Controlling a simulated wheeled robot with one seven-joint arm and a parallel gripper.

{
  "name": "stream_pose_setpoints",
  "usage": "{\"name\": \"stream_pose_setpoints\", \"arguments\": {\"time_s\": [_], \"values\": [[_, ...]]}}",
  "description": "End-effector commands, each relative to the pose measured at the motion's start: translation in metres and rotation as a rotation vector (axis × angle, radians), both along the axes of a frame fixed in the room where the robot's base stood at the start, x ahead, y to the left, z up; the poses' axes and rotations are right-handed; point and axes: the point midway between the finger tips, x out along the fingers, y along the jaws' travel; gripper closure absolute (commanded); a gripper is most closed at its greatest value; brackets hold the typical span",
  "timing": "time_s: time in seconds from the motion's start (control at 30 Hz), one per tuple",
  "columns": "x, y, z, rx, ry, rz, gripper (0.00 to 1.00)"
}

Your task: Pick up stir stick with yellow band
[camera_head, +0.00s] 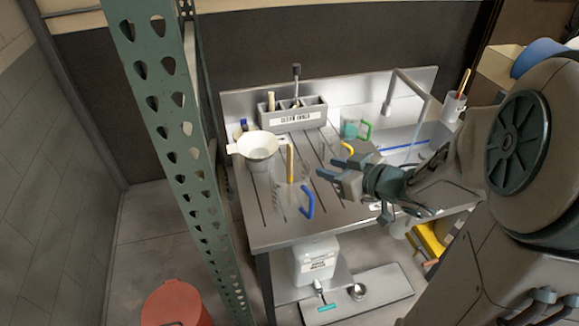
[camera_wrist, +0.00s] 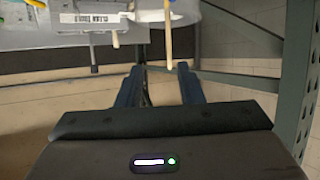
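A tan-yellow stick (camera_head: 290,163) stands nearly upright in a clear jug with a blue handle (camera_head: 308,200) on the metal bench. It also shows in the wrist view (camera_wrist: 168,38), hanging upside down in the picture, beyond and between my fingers. A separate yellow band on it is too small to make out. My gripper (camera_head: 333,162) is right of the stick, pointing left toward it, with a gap between. In the wrist view, my gripper (camera_wrist: 160,68) has its two fingers apart with nothing between them. The stick's lower end is seen only through the jug.
A white funnel-like bowl (camera_head: 257,146) is left of the jug. A grey rack (camera_head: 292,118) behind holds a pale stick (camera_head: 271,100) and a dark-topped tool (camera_head: 296,72). A yellow-handled jug (camera_head: 347,149) is near my gripper. A green rack post (camera_head: 165,130) stands left; a tap (camera_head: 405,85) is behind.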

Motion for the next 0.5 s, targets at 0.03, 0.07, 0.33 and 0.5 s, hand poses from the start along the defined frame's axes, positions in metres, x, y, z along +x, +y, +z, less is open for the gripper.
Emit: {"name": "stream_pose_setpoints", "arguments": {"time_s": [0.03, 0.07, 0.33, 0.5], "values": [[-0.002, 0.003, -0.002, 0.014, 0.005, 0.018, 0.66], [-0.002, 0.005, -0.002, 0.021, 0.007, 0.026, 0.66], [0.023, 0.034, -0.018, 0.031, 0.009, 0.042, 0.66], [0.042, 0.053, -0.029, 0.03, 0.008, 0.04, 0.66]]}}
